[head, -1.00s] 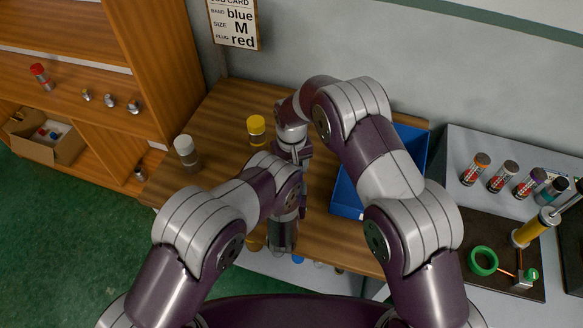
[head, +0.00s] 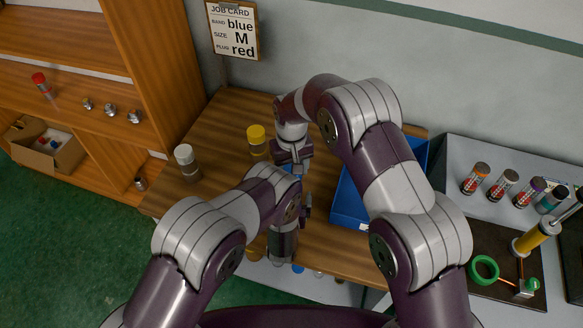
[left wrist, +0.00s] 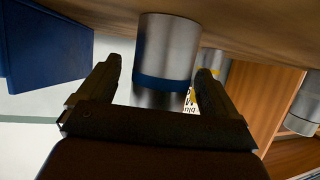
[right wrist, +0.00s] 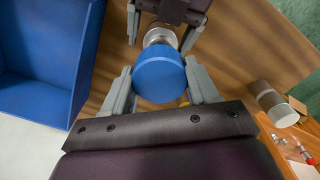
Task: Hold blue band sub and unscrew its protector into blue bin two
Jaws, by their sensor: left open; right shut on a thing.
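The blue band sub (left wrist: 165,48) is a steel cylinder with a blue band, shown in the left wrist view. My left gripper (left wrist: 160,70) is open, with one finger on each side of it. My right gripper (right wrist: 159,72) is shut on a round blue protector (right wrist: 160,76). Silver metal of the sub (right wrist: 160,36) shows just beyond the protector, between the left gripper's fingers; I cannot tell whether the threads are still engaged. A blue bin (head: 350,207) stands on the table right of the grippers. In the head view my arms hide most of the sub.
A yellow-capped cylinder (head: 257,141) and a white-capped one (head: 186,161) stand on the wooden table (head: 222,125) to the left. A job card (head: 233,30) hangs on the wall. Several banded cylinders and a green ring (head: 484,268) are on the grey bench at right.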

